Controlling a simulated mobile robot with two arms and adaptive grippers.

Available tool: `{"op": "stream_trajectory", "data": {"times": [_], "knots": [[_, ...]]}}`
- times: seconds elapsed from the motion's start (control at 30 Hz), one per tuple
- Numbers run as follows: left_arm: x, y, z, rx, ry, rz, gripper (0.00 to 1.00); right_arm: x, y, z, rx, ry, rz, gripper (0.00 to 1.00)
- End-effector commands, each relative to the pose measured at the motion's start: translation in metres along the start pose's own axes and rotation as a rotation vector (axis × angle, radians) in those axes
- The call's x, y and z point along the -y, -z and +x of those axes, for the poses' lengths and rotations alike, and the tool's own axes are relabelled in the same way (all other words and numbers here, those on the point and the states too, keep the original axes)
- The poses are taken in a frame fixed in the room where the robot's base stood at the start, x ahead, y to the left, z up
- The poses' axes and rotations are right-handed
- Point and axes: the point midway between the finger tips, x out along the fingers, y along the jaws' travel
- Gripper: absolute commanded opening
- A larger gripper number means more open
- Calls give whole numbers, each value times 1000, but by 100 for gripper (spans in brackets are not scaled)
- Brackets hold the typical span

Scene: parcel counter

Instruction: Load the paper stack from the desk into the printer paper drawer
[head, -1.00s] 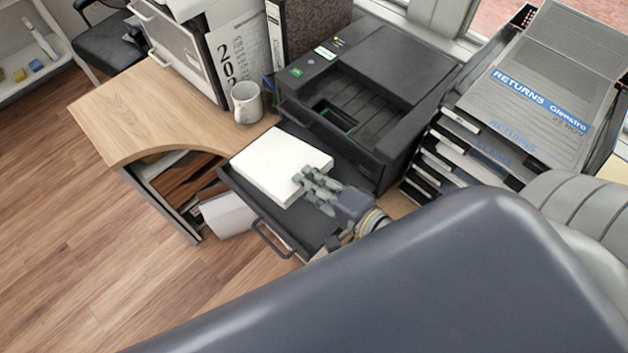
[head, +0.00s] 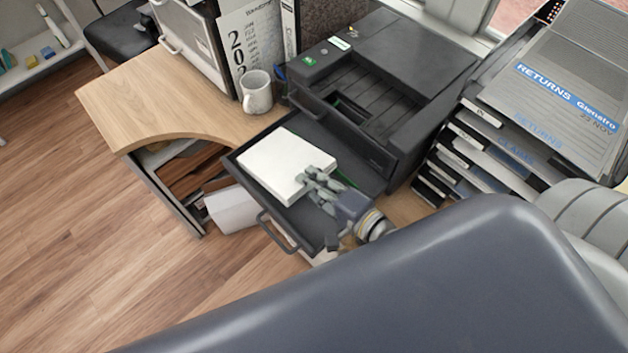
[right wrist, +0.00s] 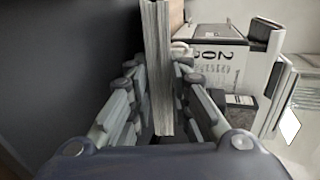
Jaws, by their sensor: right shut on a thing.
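The white paper stack (head: 284,163) lies over the open black paper drawer (head: 281,224) in the head view, toward its left part. My right gripper (head: 309,182) is shut on the stack's right edge. In the right wrist view the stack (right wrist: 160,75) shows edge-on between the two fingers (right wrist: 157,88). The drawer sticks out from the front of the black printer (head: 405,75). I cannot tell if the stack rests on the drawer floor or is just above it. My left gripper is not in view.
A white mug (head: 256,93) stands on the wooden desk (head: 150,98) beside the printer. Stacked trays (head: 475,150) with a "RETURNS" folder (head: 560,90) stand close on the right. A calendar (head: 249,45) stands behind the mug. My own arm covers the lower right.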

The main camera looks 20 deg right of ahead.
Motion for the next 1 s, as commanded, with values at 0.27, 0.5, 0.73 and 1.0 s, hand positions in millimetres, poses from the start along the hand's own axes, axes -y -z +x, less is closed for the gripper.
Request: {"op": "stream_trajectory", "data": {"times": [0.27,0.5,0.73,1.0], "knots": [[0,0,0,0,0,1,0,2,0,0,-1,4,0,39],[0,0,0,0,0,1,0,2,0,0,-1,3,0,42],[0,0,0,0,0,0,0,0,0,0,1,-1,0,42],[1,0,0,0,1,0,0,0,0,-3,0,0,-1,42]]}}
